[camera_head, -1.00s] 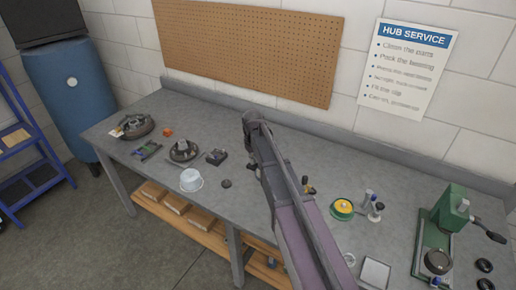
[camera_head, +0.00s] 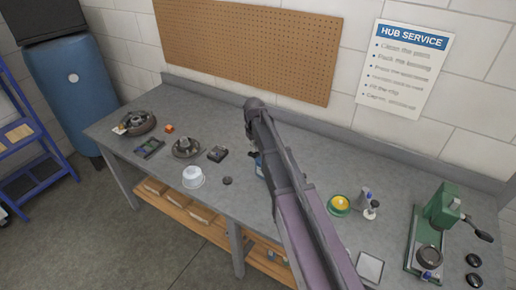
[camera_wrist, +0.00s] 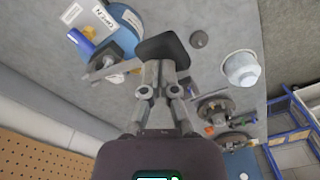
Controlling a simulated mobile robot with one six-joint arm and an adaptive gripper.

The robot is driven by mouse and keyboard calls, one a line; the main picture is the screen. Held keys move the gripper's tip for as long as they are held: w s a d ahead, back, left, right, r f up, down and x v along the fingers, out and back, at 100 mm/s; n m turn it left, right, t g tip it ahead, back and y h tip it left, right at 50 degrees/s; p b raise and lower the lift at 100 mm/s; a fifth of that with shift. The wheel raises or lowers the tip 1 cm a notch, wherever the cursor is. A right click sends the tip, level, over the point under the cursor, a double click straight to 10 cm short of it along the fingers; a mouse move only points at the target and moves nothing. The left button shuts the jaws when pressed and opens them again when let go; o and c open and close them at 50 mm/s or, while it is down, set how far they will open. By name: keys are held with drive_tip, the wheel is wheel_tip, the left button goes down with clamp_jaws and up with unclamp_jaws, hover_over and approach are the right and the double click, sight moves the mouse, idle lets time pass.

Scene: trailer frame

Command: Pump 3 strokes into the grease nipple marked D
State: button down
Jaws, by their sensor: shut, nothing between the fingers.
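My gripper (camera_wrist: 163,62) shows in the wrist view with its fingers together and nothing between them. It is over the grey bench, and a dark rounded pad is at its tip. Beside it at the upper left are a dark block (camera_wrist: 120,42) with a blue handle and a blue round item (camera_wrist: 125,16) with a white label. I cannot tell whether the fingers touch the block. In the head view my arm hides the gripper, and a sliver of blue (camera_head: 259,166) shows beside the arm. I cannot make out any grease nipple or letter D in either view.
On the bench (camera_head: 300,150) stand a white bowl (camera_head: 193,176), hub parts (camera_head: 187,147), a small black disc (camera_head: 227,181), a yellow-green dish (camera_head: 339,204) and a green press (camera_head: 440,211). A pegboard (camera_head: 245,48) hangs behind.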

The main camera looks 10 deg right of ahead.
drive_tip(key=shift+f, duration=0.1)
idle(0.5)
drive_tip(key=shift+s+a+f+b, duration=0.1)
drive_tip(key=shift+s+f+b, duration=0.1)
drive_tip(key=shift+f+b, duration=0.4)
drive_tip(key=shift+s+a+f+b, duration=0.1)
drive_tip(key=shift+s+f+b, duration=0.05)
drive_tip(key=shift+f+b, duration=0.35)
drive_tip(key=shift+s+a+f+b, duration=0.15)
drive_tip(key=shift+f+b, duration=1)
drive_tip(key=shift+b, duration=0.1)
